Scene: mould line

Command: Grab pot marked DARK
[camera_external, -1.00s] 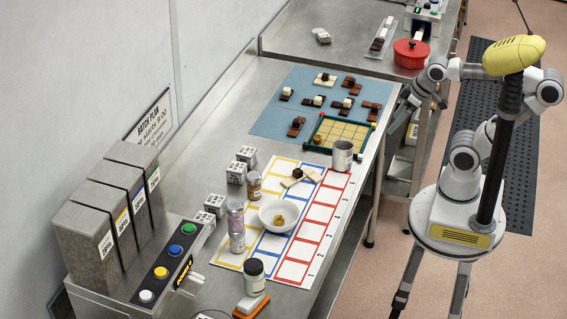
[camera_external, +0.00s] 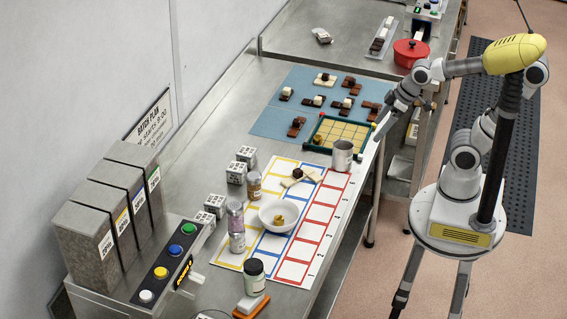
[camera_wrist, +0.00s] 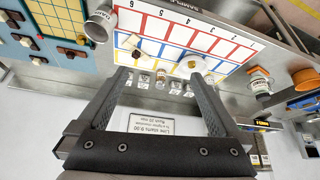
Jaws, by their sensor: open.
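Several jars stand on the steel table: a brown one (camera_external: 254,185), a pinkish one (camera_external: 235,217) behind a second small one (camera_external: 237,242), and a dark-lidded one with a pale label (camera_external: 254,277). The dark-lidded jar also shows at right in the wrist view (camera_wrist: 260,82). My gripper (camera_external: 381,128) is open and empty at the table's right edge, beside the grey cup (camera_external: 342,155) and apart from every jar. Its spread fingers show in the wrist view (camera_wrist: 160,76).
A white bowl (camera_external: 279,216) stands on the coloured grid sheet (camera_external: 291,270). A green-framed tray (camera_external: 339,134) and a blue mat (camera_external: 263,124) with chocolate pieces lie beyond. A button panel (camera_external: 161,272) and tall grey bins (camera_external: 80,246) fill the near left.

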